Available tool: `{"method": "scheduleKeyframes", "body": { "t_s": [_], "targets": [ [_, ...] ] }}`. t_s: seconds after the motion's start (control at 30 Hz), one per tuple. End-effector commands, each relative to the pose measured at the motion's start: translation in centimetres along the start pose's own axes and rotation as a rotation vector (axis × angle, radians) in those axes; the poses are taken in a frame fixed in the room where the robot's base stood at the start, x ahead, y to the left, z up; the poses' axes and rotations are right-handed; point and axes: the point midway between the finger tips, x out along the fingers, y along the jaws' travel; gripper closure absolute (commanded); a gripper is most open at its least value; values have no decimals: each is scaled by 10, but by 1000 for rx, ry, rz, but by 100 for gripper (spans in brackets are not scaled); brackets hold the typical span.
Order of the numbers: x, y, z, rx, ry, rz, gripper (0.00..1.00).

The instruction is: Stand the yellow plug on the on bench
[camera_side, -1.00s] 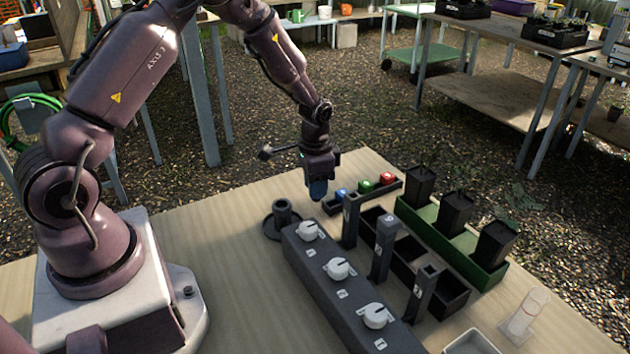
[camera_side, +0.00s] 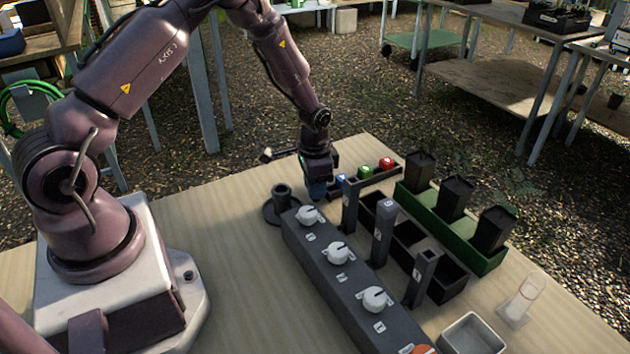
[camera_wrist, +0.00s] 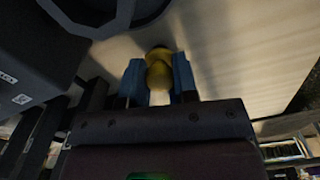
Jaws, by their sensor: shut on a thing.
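My gripper (camera_wrist: 159,82) is shut on the yellow plug (camera_wrist: 159,68), which sits between its two blue fingers in the wrist view. In the side view my gripper (camera_side: 317,190) is low at the far part of the bench (camera_side: 215,235), right of the round dark holder. The plug is hidden there behind the fingers. I cannot tell whether the plug touches the bench top.
A dark round-based holder (camera_side: 281,206) stands close to the left of my gripper. A long grey box with white knobs (camera_side: 337,253) lies in front. Dark posts (camera_side: 382,235), a rack with coloured blocks (camera_side: 372,181) and a green tray with black pots (camera_side: 480,258) are to the right. The left bench top is clear.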

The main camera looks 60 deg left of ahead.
Motion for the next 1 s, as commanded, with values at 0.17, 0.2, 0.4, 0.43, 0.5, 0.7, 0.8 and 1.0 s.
{"method": "scheduleKeyframes", "body": {
  "t_s": [0.17, 0.2, 0.4, 0.43, 0.5, 0.7, 0.8, 1.0],
  "targets": [
    [1, 0, 0, 0, 1, -1, 97],
    [1, 0, 0, 0, 1, -1, 97],
    [1, 0, 0, 0, 1, -1, 97],
    [1, 0, 0, 0, 1, 0, 97],
    [1, 0, 0, 0, 1, 0, 97],
    [3, 0, 0, 0, 1, 0, 97],
    [4, 0, 0, 0, 1, 0, 97],
    [7, 0, 0, 0, 0, 0, 97]
  ]
}}
